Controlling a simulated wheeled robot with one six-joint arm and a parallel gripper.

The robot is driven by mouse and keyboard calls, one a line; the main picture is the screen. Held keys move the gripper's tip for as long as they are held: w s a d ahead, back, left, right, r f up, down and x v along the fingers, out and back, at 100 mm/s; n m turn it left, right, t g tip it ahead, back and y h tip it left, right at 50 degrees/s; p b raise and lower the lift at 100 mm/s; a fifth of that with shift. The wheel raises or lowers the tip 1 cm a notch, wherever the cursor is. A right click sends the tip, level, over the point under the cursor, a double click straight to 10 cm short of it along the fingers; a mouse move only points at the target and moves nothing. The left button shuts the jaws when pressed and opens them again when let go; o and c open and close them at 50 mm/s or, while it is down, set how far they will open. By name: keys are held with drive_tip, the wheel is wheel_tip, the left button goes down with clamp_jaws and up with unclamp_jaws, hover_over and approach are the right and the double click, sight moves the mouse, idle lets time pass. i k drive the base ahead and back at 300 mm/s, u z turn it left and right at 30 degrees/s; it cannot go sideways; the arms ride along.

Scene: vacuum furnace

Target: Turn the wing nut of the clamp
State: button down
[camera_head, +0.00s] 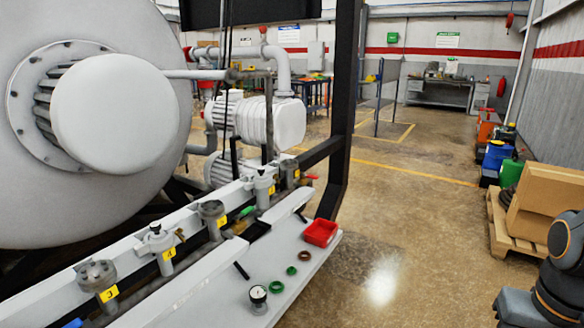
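I cannot make out the clamp or its wing nut for certain at this distance. A row of grey valve-like fittings with yellow number tags runs along a white rail beside the furnace (60,210). The nearest fitting (97,272) has tag 3, and the one behind it (156,238) has tag 4. Further fittings (211,210) stand farther back along the rail. Part of my arm (560,265) shows at the lower right edge, well apart from the rail. My gripper cannot be seen.
A black post (346,90) stands behind. Floor is clear at centre; a box (545,205) on a pallet stands right.

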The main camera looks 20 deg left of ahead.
sight(251, 184)
drive_tip(key=u, duration=0.4)
drive_tip(key=i, duration=0.7)
drive_tip(key=u, duration=0.85)
drive_tip(key=i, duration=0.3)
drive_tip(key=u, duration=0.25)
